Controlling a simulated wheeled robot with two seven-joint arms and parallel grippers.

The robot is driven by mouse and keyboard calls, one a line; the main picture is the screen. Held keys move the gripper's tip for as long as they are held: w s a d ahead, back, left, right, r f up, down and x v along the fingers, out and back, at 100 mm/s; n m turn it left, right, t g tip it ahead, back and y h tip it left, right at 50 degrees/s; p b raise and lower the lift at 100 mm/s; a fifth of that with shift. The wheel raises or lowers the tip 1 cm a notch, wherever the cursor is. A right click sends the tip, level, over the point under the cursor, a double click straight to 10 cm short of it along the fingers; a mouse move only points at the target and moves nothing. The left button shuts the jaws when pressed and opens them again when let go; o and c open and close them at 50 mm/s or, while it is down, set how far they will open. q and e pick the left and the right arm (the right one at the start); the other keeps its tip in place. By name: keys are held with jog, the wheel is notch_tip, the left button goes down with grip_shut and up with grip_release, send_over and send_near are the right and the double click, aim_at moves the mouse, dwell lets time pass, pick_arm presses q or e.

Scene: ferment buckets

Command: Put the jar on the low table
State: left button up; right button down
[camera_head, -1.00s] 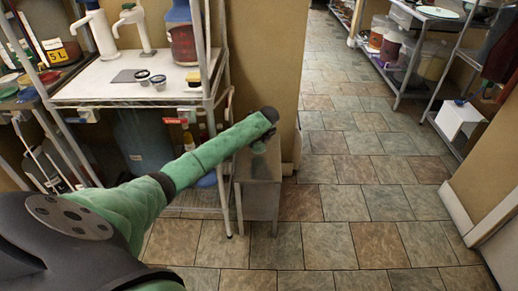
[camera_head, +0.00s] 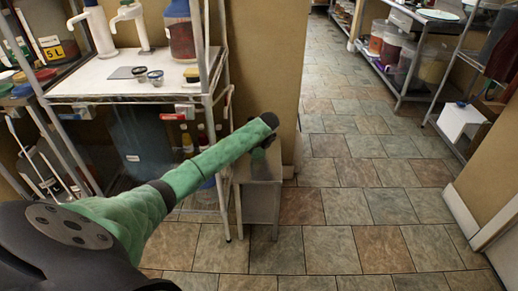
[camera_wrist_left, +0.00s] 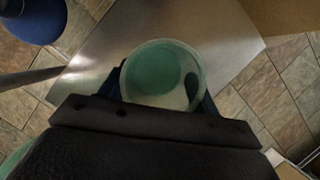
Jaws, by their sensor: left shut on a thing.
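The low table (camera_head: 262,203) is a small grey metal stand beside the shelf rack, near the wall corner. My left gripper (camera_head: 258,154) is over its top at the end of my green arm, partly hidden by the wrist. In the left wrist view, my left gripper (camera_wrist_left: 162,92) is shut on a round, translucent greenish jar (camera_wrist_left: 160,70), with a finger on either side. The bare metal tabletop (camera_wrist_left: 95,75) lies below the jar. I cannot tell whether the jar touches it. My right gripper is in neither view.
A wire shelf rack (camera_head: 215,110) with bottles and small cups stands just left of the table. A blue round thing (camera_wrist_left: 38,20) sits beside the table. A wall (camera_head: 265,60) is behind. The tiled floor (camera_head: 335,200) to the right is clear.

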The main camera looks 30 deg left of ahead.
pick_arm(q)
jog(key=o, duration=1.3)
jog(key=shift+f, duration=0.15)
jog(key=v, duration=1.2)
jog(key=shift+p, duration=0.35)
